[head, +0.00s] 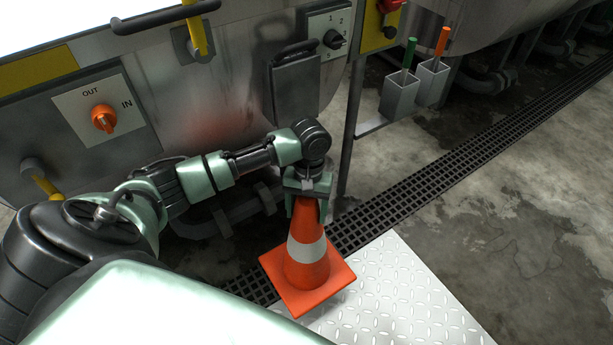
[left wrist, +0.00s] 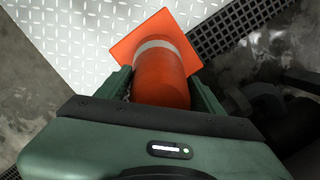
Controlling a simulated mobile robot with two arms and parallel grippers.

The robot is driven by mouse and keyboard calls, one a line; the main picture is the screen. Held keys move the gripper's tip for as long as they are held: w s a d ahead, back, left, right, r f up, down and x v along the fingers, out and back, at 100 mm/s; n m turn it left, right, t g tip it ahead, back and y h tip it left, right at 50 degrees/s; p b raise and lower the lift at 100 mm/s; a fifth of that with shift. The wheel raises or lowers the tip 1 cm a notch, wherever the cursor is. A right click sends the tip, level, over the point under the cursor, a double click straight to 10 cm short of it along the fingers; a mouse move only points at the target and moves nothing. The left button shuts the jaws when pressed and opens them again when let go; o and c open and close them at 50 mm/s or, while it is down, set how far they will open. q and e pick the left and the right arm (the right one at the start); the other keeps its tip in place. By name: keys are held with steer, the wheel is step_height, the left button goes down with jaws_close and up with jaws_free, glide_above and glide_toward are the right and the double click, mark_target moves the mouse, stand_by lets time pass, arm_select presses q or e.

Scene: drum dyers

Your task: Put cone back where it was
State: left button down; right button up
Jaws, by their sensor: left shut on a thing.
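The orange cone (head: 308,262) with a white band and a square base is in the middle of the head view. It looks upright, over the edge between the white tread plate and the floor grating. I cannot tell whether its base touches the floor. My left gripper (head: 308,196) is shut on the cone's top from above. In the left wrist view the cone (left wrist: 162,78) sits between the two green fingers (left wrist: 163,88), its base farther away. The cone's tip is hidden by the gripper. My right gripper is not in view.
A steel drum machine (head: 190,110) with an orange knob (head: 103,118) stands at the left, close behind my arm. A dark drain grating (head: 430,185) runs diagonally across the floor. The white tread plate (head: 400,305) is bare beside the cone. Two grey holders (head: 399,97) with handled tools stand at the back.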

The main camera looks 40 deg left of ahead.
mark_target(307, 241)
arm_select(q)
step_height(307, 241, down, 5)
steer(key=shift+b, duration=0.75)
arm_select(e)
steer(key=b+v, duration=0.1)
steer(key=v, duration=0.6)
arm_select(q)
step_height(307, 241, down, 8)
steer(key=shift+b, duration=0.95)
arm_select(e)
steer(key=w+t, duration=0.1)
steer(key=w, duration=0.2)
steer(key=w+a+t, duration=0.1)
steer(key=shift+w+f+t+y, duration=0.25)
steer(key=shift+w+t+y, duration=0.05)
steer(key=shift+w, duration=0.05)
arm_select(q)
steer(key=shift+c, duration=1.2)
jaws_free()
steer(key=shift+f, duration=0.2)
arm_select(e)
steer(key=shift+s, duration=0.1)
arm_select(q)
steer(key=shift+r, duration=0.1)
